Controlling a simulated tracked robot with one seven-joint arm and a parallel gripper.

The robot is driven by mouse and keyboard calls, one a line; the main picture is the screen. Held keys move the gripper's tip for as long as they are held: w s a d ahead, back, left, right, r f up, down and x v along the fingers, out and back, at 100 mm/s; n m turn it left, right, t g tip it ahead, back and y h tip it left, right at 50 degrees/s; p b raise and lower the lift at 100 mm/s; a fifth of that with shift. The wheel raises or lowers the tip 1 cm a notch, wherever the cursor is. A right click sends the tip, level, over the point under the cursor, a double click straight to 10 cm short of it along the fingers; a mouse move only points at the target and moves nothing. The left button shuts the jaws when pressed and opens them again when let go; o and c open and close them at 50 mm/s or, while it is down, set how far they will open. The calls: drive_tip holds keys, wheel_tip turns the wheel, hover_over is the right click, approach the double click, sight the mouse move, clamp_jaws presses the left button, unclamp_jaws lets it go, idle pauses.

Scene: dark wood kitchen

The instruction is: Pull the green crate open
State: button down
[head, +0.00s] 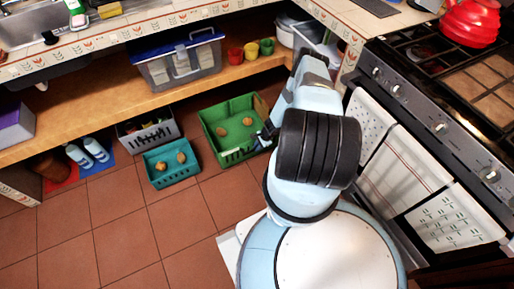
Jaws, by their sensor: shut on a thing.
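The green crate (222,119) stands on the tiled floor, partly under the wooden shelf. It holds a few small brownish round items. My gripper (266,137) is at the crate's right side and is shut on its edge there. My arm comes down from the right and hides part of the crate's right side and most of the fingers.
A teal basket (172,179) and a grey crate (131,138) stand left of the green crate. The shelf (118,97) overhangs behind. The stove (440,130) with hanging towels is close on the right. Open tiled floor (120,230) lies in front.

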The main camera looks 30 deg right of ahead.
drive_tip(key=shift+s+a, duration=0.2)
drive_tip(key=shift+s, duration=0.25)
drive_tip(key=c, duration=1.1)
unclamp_jaws()
drive_tip(key=shift+d, duration=0.15)
drive_tip(key=v, duration=1.3)
drive_tip(key=shift+r, duration=0.35)
drive_tip(key=shift+d, duration=0.15)
